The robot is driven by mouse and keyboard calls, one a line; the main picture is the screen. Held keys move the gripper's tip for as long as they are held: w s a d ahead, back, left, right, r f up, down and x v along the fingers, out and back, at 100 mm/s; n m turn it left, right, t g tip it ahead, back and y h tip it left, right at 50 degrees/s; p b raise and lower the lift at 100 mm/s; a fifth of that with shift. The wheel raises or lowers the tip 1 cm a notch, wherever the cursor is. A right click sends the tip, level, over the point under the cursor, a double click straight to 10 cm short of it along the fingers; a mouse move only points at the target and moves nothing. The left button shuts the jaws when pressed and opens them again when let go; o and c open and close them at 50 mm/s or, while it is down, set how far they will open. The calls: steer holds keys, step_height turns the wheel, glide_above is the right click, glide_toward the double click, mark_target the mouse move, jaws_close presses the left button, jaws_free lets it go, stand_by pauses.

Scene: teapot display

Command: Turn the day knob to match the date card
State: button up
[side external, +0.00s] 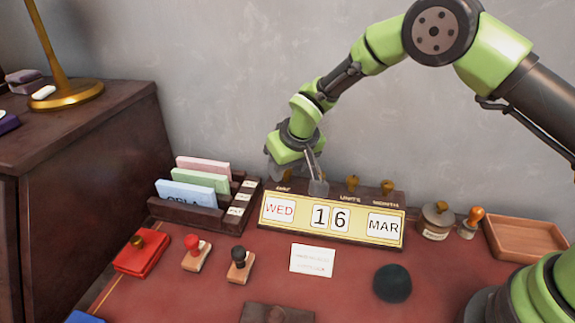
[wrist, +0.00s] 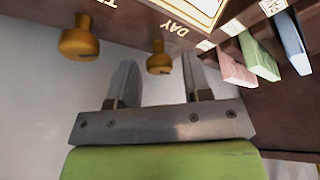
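The calendar (side external: 333,238) has a dark wooden frame and a yellow face showing WED, 16 and MAR. The date card (side external: 313,260), small and white, lies on the desk in front of it; its writing is too small to read. The brass day knob (wrist: 159,63) sits beside the DAY label in the wrist view; my gripper hides it in the side view. My gripper (side external: 299,181) is above the calendar's left part. In the wrist view, my gripper (wrist: 158,76) is open, with the day knob showing between its fingertips. I cannot tell whether either finger touches it.
Another brass knob (wrist: 78,42) is left of the day knob in the wrist view. The units knob (side external: 352,183) and month knob (side external: 387,187) are farther right. A card rack (side external: 190,216) stands left of the calendar. Stamps and a dark round object (side external: 392,283) lie in front.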

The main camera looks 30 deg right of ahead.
steer(key=shift+o, duration=0.2)
steer(key=shift+r, duration=0.1)
steer(key=v, duration=0.9)
steer(key=shift+s+r, duration=0.2)
steer(key=shift+r, duration=0.15)
steer(key=s+d+r+m+t, duration=0.15)
steer(key=s+d+r, duration=0.45)
steer(key=s+r, duration=0.65)
steer(key=s+r+m+y, duration=0.1)
steer(key=s, duration=0.5)
steer(key=s+d+m+t+y, duration=0.1)
steer(key=s, duration=0.6)
steer(key=shift+s+d+r, duration=0.3)
steer(key=shift+s+r, duration=0.05)
steer(key=shift+r, duration=0.05)
